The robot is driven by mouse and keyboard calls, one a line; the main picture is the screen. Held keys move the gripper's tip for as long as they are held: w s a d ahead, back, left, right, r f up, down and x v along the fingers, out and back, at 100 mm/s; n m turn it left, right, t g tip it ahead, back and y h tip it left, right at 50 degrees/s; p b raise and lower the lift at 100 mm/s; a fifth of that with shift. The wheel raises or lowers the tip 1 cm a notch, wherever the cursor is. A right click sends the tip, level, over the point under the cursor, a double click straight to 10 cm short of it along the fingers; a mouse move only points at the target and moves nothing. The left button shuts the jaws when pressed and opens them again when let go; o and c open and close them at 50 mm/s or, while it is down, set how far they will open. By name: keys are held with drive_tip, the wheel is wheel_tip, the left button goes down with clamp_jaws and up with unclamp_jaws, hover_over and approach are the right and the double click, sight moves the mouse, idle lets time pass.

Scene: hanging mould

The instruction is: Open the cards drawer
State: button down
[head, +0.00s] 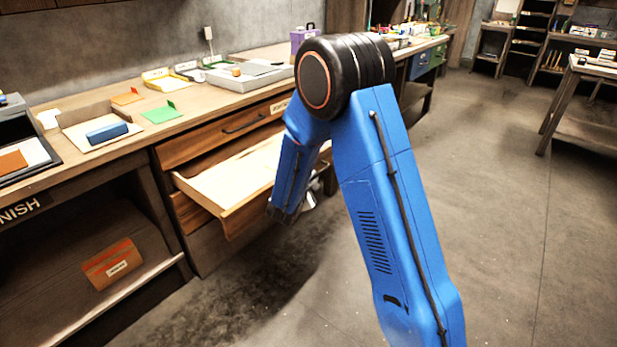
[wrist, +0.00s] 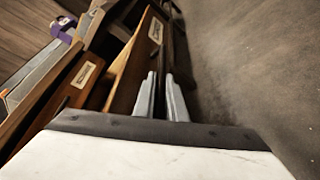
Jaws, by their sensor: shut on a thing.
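A wooden drawer (head: 235,180) is pulled well out of the bench, below a shut top drawer (head: 215,140). Its inside looks pale and empty in the part that shows. In the wrist view the front (wrist: 135,65) of the pulled-out drawer carries a small label (wrist: 156,30), too blurred to read, so I cannot confirm that it says cards. My gripper (wrist: 166,95) is at this front, with its two fingers closed together on the dark handle. In the head view my blue arm hides most of the gripper and the drawer's right end.
The bench top (head: 100,165) holds a blue block (head: 107,132), a green card (head: 162,113), a grey tray (head: 250,77) and a purple box (head: 303,38). An orange box (head: 112,263) lies on the lower shelf. The floor on the right is clear up to another table.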

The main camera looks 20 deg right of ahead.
drive_tip(key=shift+s, duration=0.2)
drive_tip(key=c, duration=2.1)
unclamp_jaws()
drive_tip(key=v, duration=1.7)
drive_tip(key=shift+s, duration=0.2)
drive_tip(key=shift+d+r, duration=0.1)
